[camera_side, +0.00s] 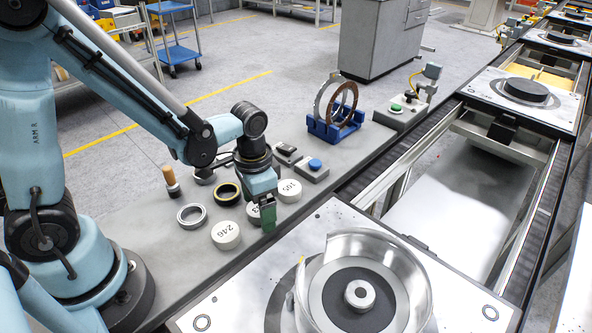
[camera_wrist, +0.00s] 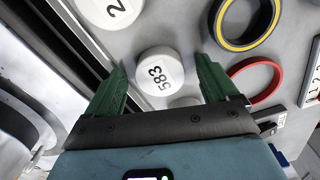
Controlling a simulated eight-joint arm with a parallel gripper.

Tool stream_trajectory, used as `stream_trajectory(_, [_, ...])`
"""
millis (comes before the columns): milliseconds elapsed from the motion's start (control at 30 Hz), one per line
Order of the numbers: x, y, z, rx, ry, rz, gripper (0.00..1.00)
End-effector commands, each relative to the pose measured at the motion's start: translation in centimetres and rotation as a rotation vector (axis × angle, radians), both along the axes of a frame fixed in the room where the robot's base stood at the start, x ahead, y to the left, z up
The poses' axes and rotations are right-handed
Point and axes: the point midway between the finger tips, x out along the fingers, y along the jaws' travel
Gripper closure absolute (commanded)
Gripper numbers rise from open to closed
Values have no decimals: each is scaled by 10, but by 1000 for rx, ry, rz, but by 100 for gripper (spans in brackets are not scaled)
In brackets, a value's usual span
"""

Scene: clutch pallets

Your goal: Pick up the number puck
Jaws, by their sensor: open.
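A white round puck marked 583 (camera_wrist: 158,68) lies on the grey table, between the green fingers of my gripper (camera_wrist: 160,66) in the wrist view. A gap shows on each side of it. My gripper (camera_side: 266,212) is open and points down in the side view, hiding most of this puck (camera_side: 252,211). A puck marked 246 (camera_side: 226,235) lies to its left, nearer the camera. Another numbered puck (camera_side: 289,190) lies to its right. Part of a puck with a 2 (camera_wrist: 112,10) shows at the top of the wrist view.
A red ring (camera_wrist: 256,82) shows in the wrist view. A blue-button box (camera_side: 314,167) and blue ring stand (camera_side: 335,130) are behind. A pallet (camera_side: 290,240) lies in front.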

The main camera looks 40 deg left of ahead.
Motion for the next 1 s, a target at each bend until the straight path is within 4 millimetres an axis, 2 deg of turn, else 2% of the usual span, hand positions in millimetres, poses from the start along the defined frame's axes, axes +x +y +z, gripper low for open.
stream_trajectory(67, [0, 0, 0, 0, 0, 0, 13])
stream_trajectory(467, [0, 0, 0, 0, 0, 0, 72])
stream_trajectory(767, [0, 0, 1, 0, 0, 0, 72])
stream_trajectory(1000, [0, 0, 14, 0, 0, 0, 72])
